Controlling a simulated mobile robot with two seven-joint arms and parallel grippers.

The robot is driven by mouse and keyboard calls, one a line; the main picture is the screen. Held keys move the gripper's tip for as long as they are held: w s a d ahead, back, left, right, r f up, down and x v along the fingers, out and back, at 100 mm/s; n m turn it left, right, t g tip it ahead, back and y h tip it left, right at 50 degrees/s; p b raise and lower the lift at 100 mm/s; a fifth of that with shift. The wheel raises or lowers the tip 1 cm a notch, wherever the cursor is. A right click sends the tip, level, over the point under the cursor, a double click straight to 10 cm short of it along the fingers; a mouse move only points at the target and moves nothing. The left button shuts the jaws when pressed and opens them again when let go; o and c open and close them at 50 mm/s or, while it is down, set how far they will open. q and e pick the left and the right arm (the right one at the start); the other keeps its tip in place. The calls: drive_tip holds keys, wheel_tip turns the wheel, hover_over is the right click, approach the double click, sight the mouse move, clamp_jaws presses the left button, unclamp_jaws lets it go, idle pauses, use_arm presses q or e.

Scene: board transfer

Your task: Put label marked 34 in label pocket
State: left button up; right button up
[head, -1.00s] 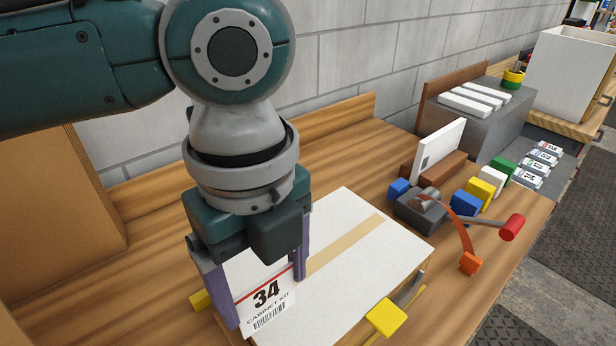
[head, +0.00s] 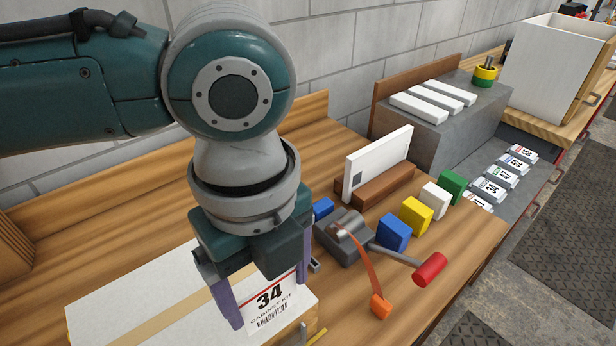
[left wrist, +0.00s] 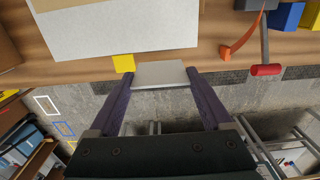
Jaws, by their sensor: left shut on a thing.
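My left gripper (head: 266,300) points down and is shut on the white label marked 34 (head: 270,304), which hangs upright with its printed face toward the head camera. The label also shows in the left wrist view (left wrist: 160,73), edge-on between the two purple fingers (left wrist: 162,95). In the head view the label is in front of the right end of the white flat box (head: 150,305); I cannot tell whether they touch. In the left wrist view the label is just apart from the box (left wrist: 115,25). I cannot make out the label pocket for certain. My right gripper is not in view.
A grey tool with an orange strap (head: 368,270) and a red-ended handle (head: 429,269) lies right of the gripper. Behind it are several coloured blocks (head: 417,215) and a white panel (head: 378,163) in a brown stand. Several numbered labels (head: 492,190) lie on the right.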

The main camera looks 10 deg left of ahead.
use_arm(q)
drive_tip(key=shift+p, duration=0.3)
drive_tip(key=b, duration=0.5)
hover_over(276, 326)
drive_tip(key=s, duration=0.1)
drive_tip(key=shift+d+f, duration=0.15)
drive_tip(key=shift+f, duration=1.75)
drive_tip(key=shift+d+f, duration=0.15)
drive_tip(key=shift+f, duration=1.75)
drive_tip(key=shift+p, duration=0.3)
drive_tip(key=shift+f+b, duration=0.85)
drive_tip(key=shift+f, duration=0.25)
drive_tip(key=o, duration=1.1)
